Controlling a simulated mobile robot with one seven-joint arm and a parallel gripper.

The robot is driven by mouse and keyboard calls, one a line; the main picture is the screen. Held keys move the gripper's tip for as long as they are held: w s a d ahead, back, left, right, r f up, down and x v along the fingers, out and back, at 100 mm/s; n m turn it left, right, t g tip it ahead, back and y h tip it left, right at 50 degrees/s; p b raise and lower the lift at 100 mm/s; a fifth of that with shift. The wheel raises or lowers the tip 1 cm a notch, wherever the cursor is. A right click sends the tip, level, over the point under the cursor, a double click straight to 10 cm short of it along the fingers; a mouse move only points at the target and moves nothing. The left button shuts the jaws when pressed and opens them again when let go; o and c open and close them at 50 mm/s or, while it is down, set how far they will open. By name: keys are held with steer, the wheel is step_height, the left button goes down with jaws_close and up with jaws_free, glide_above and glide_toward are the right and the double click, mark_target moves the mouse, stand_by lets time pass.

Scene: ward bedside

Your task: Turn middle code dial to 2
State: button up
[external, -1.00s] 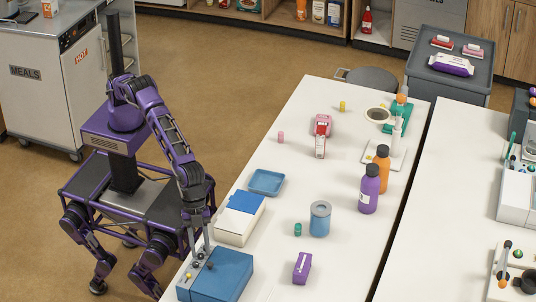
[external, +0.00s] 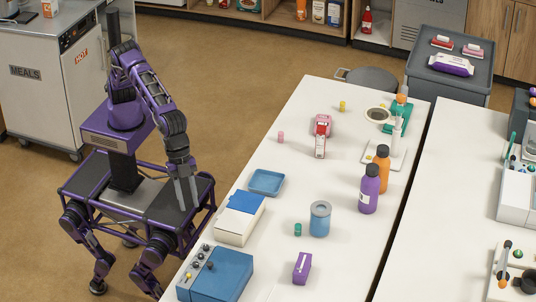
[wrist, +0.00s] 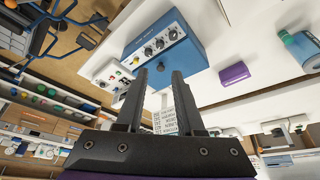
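The blue box (external: 228,274) stands at the near left end of the white table. A row of small dark dials (external: 200,256) runs along its left side. In the wrist view the blue box (wrist: 180,52) is beyond my fingertips, and its dials (wrist: 148,51) sit in a slanting row on its panel. The dial numbers and pointer settings are too small to read. My gripper (external: 184,204) is raised to the left of the box, off the table and apart from the dials. In the wrist view its two fingers (wrist: 159,72) are spread, with nothing held between them.
A white box with a blue top (external: 240,218) and a blue tray (external: 267,182) lie beyond the dial box. A purple carton (external: 302,267), a blue can (external: 320,218) and a small green item (external: 298,230) stand to its right. The air around my gripper is clear.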

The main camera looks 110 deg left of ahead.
steer(key=w+a+r+n+h, duration=0.1)
steer(key=w+r+n+h, duration=0.1)
steer(key=r, duration=0.4)
steer(key=w+a+r+n+t+h, duration=0.1)
steer(key=w+a+r+n+h, duration=0.1)
steer(key=r+n, duration=0.2)
steer(key=w+a+r+n+h, duration=0.2)
steer(key=r+n, duration=0.1)
steer(key=r, duration=0.7)
steer(key=shift+n+t+h+b, duration=0.3)
steer(key=shift+t+b, duration=0.1)
steer(key=shift+f, duration=0.1)
